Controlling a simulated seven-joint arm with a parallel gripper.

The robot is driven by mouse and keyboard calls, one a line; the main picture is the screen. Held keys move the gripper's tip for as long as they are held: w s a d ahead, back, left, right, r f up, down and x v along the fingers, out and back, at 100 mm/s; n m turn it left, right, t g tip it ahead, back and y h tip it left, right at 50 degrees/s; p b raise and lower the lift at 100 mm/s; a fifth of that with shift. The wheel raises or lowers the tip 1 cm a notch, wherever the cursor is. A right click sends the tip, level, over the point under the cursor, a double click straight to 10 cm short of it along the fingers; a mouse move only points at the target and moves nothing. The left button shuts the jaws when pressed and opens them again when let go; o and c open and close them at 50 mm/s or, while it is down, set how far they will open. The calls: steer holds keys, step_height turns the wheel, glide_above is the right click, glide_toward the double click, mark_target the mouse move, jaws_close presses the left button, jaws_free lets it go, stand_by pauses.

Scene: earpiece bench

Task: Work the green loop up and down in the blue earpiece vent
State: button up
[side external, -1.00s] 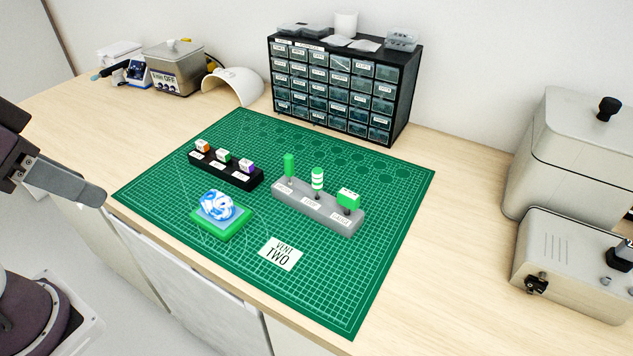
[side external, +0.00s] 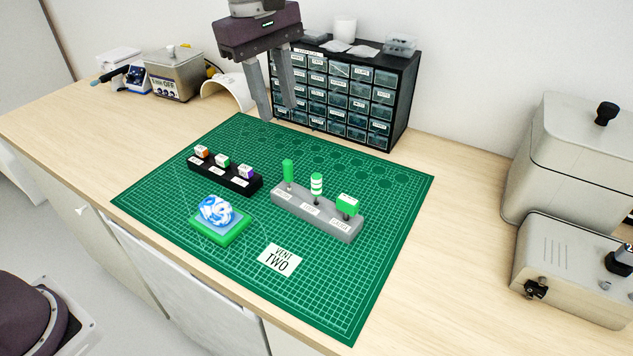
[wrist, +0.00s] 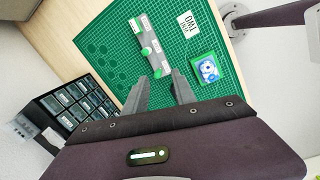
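The blue-and-white earpiece (side external: 216,210) sits on a green block (side external: 222,238) at the mat's front left; it also shows in the wrist view (wrist: 208,70). A grey rack (side external: 318,220) holds three upright green-handled tools: a plain green handle (side external: 288,172), a green-and-white striped handle (side external: 317,184) and a green block-shaped handle (side external: 347,204). The tiny rack labels are hard to read; the middle one may say LOOP. My gripper (side external: 278,110) is open and empty, above the mat's back edge by the drawer cabinet. The vent opening is too small to make out.
A black rack (side external: 225,175) holds three small pieces with orange, green and purple. The drawer cabinet (side external: 350,95) stands behind. The mat's right side is clear.

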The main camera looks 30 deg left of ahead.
mark_target(316, 174)
steer(key=w+d+f+n, duration=0.1)
steer(key=f, duration=0.4)
steer(key=w+d+f, duration=0.1)
steer(key=d+f, duration=0.1)
steer(key=f, duration=0.3)
steer(key=w+d+f+n, duration=0.1)
steer(key=w+d+f, duration=0.1)
steer(key=f, duration=0.4)
steer(key=shift+n+g+y, duration=0.3)
steer(key=shift+g+y, duration=0.1)
steer(key=shift+r, duration=0.1)
steer(key=shift+c, duration=0.2)
jaws_close()
steer(key=shift+r, duration=0.15)
steer(key=shift+a+r, duration=0.1)
steer(key=shift+r, duration=3.75)
